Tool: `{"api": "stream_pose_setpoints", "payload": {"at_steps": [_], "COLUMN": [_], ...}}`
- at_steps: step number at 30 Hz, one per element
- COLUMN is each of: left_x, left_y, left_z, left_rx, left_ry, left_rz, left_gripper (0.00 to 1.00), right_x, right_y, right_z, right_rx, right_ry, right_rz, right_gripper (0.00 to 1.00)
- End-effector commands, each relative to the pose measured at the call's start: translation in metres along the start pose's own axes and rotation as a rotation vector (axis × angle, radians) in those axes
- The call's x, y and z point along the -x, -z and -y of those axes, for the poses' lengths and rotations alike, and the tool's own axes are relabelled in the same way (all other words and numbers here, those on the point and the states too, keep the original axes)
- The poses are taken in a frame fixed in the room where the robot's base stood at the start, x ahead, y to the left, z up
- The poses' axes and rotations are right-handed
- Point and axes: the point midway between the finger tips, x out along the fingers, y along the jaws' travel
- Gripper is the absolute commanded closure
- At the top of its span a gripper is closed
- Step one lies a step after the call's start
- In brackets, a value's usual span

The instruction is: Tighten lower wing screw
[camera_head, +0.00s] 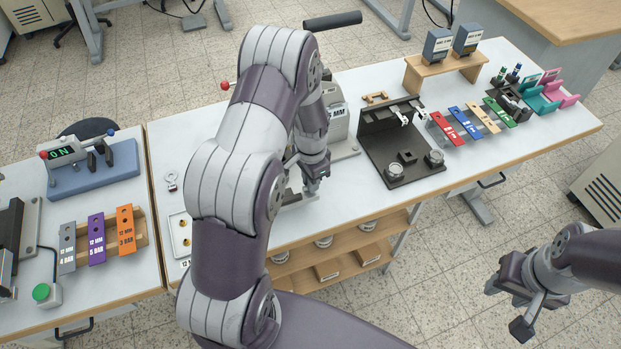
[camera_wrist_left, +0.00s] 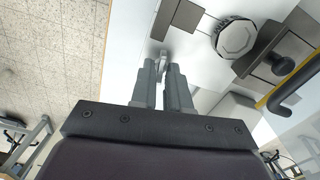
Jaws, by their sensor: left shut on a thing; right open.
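My left gripper (camera_head: 313,188) reaches down at the front of the grey stamping press (camera_head: 338,122), which my left arm partly hides. In the left wrist view the gripper (camera_wrist_left: 166,72) is shut on a small light metal piece, apparently the wing screw (camera_wrist_left: 163,57). The screw sits beside a dark block (camera_wrist_left: 180,15) of the press. In the head view the screw is hidden by the gripper. My right gripper (camera_head: 527,300) is open and empty, off the table's front edge at the lower right.
A round faceted knob (camera_wrist_left: 237,38) and a yellow-and-black bar (camera_wrist_left: 292,85) are close by. A black fixture (camera_head: 382,160) stands right of the press. Coloured labelled bars (camera_head: 447,128) lie further right. A black lever handle (camera_head: 333,20) rises behind.

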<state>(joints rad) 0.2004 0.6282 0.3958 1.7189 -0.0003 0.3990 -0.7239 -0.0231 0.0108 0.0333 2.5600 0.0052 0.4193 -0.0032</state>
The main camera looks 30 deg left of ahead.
Motion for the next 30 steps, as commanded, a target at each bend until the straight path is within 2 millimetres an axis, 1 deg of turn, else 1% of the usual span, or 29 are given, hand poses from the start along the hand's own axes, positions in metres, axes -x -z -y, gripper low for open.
{"api": "stream_pose_setpoints", "payload": {"at_steps": [6,12,29,30], "left_x": [0.0005,0.0005,0.0004,0.0004], "left_y": [0.0007,0.0008,0.0006,0.0006], "left_z": [-0.0002,-0.0004,-0.0006,-0.0006], "left_rx": [-0.115,-0.175,-0.198,-0.198], "left_ry": [0.002,0.002,0.002,0.002], "left_rz": [-0.002,-0.002,-0.002,-0.002], "left_gripper": [1.0,1.0,1.0,0.78], "right_x": [0.0002,0.0003,0.0003,0.0003], "right_y": [0.0,0.0,0.0,0.0], "right_z": [0.0,0.0,0.0,0.0], "right_rx": [0.0,0.0,0.0,0.0], "right_ry": [0.0,0.0,0.0,0.0], "right_rz": [0.0,0.0,0.0,0.0], "right_gripper": [0.57,0.57,0.57,0.57]}}
